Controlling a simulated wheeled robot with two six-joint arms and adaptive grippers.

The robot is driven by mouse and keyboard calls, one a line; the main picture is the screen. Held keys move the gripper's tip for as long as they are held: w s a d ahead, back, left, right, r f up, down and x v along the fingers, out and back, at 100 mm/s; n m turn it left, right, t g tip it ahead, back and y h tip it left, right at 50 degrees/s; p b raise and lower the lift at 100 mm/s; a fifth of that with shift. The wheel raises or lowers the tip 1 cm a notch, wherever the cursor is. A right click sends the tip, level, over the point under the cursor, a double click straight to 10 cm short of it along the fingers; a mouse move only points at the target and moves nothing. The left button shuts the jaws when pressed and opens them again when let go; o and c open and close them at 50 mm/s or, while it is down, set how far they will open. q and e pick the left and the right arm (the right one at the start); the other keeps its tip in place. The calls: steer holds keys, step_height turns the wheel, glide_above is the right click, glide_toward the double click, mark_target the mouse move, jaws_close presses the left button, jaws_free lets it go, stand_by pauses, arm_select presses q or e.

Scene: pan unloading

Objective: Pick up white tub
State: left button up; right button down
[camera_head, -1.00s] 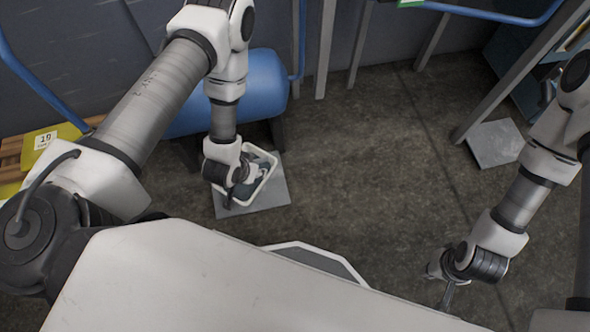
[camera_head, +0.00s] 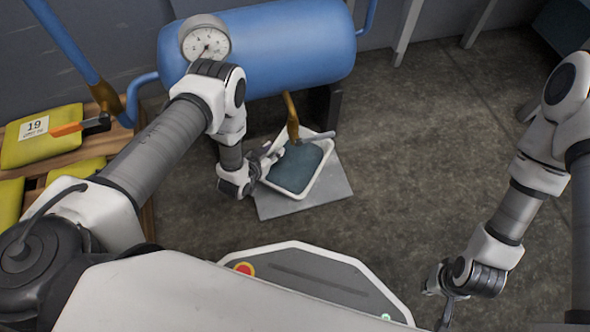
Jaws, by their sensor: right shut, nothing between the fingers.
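The white tub (camera_head: 319,172) is a shallow tray with a pale rim, holding dark blue-grey contents. It sits over a grey square plate (camera_head: 327,192) on the floor, below the blue tank. My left gripper (camera_head: 270,163) is at the tub's left rim, with its fingers close to the edge. I cannot tell whether the fingers are open or closed on the rim. My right gripper (camera_head: 446,312) is low at the right, shut and empty, away from the tub.
The blue tank (camera_head: 290,45) with a round gauge (camera_head: 205,42) stands behind the tub. A wooden pallet (camera_head: 60,150) with yellow sacks is left. Floor to the right is clear.

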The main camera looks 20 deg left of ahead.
arm_select(q)
steer(key=shift+w+d+f, duration=0.15)
steer(key=shift+w+f, duration=0.1)
steer(key=shift+w, duration=0.2)
jaws_close()
steer(key=shift+r, duration=0.1)
